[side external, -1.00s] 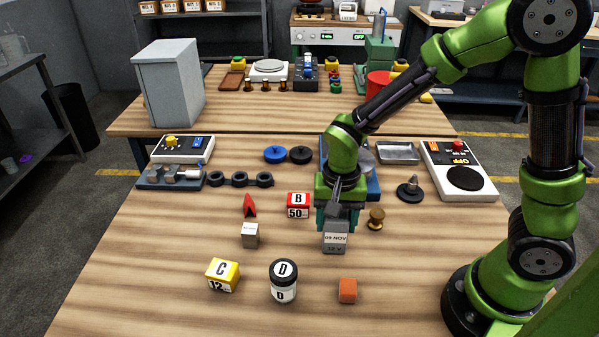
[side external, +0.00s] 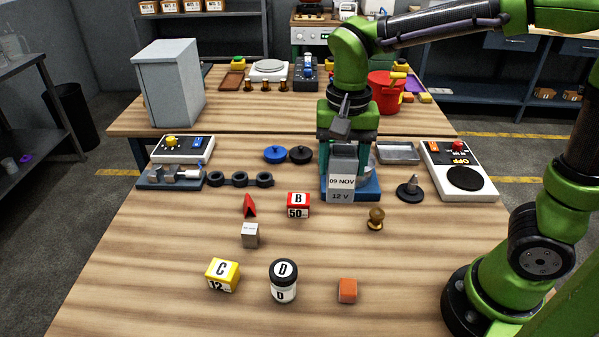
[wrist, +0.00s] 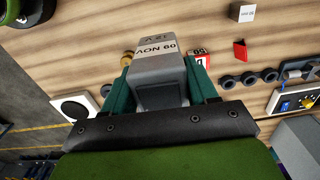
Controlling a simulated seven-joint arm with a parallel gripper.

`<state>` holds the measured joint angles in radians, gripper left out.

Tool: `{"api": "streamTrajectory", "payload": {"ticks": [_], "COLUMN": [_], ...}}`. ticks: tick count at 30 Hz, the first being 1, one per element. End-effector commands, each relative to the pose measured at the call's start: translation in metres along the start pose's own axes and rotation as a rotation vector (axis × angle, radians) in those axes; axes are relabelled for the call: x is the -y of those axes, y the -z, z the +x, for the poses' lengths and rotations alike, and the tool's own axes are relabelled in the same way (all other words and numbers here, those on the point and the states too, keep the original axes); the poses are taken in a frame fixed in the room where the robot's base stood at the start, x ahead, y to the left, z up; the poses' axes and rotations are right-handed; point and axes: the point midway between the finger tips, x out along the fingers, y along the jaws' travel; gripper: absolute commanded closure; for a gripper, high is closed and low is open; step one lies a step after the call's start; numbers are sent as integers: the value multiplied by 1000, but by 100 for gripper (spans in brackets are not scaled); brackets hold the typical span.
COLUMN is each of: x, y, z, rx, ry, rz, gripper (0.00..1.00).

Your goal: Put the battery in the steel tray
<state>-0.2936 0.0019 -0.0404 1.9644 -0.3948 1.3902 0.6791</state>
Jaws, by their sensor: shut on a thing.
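The battery (side external: 342,186) is a grey block with a white label reading "09 NOV" and "12 V". My gripper (side external: 343,152) is shut on it and holds it upright, raised above the table. In the wrist view the battery (wrist: 158,72) sits between the two teal fingers. The steel tray (side external: 398,153) is a shallow grey metal tray at the back right of the front table, to the right of my gripper and apart from the battery. The tray looks empty, though its left end is close behind my gripper.
A blue object (side external: 370,190) is partly hidden behind the battery. A white device with a black disc (side external: 466,178) stands right of the tray, and a dark spike on a round base (side external: 410,188) in front of it. A brass knob (side external: 376,219) stands nearer.

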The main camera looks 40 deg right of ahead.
Motion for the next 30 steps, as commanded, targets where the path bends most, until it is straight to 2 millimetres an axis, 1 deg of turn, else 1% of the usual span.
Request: {"api": "streamTrajectory", "payload": {"ticks": [1, 8, 11, 14, 17, 18, 20, 21, 23, 24, 26, 27, 30], "x": [1, 2, 0, -6, -19, -26, -40, -51, -69, -82, -102, -115, -144], "y": [1, 46, 72, 106, 148, 167, 196, 214, 240, 257, 279, 292, 317], "z": [-10, -13, -15, -17, -19, -19, -19, -19, -18, -18, -16, -15, -13], "rx": [-4, 4, 7, 9, 11, 12, 12, 12, 11, 11, 10, 8, 5], "ry": [7, 3, 4, 5, 5, 6, 6, 5, 5, 5, 5, 5, 4], "rz": [1, 186, 290, 424, 589, 661, 775, 851, 963, 1035, 1136, 1198, 1324], "gripper": [92, 92, 92, 92, 92, 92, 92, 92, 92, 92, 92, 92, 92]}}
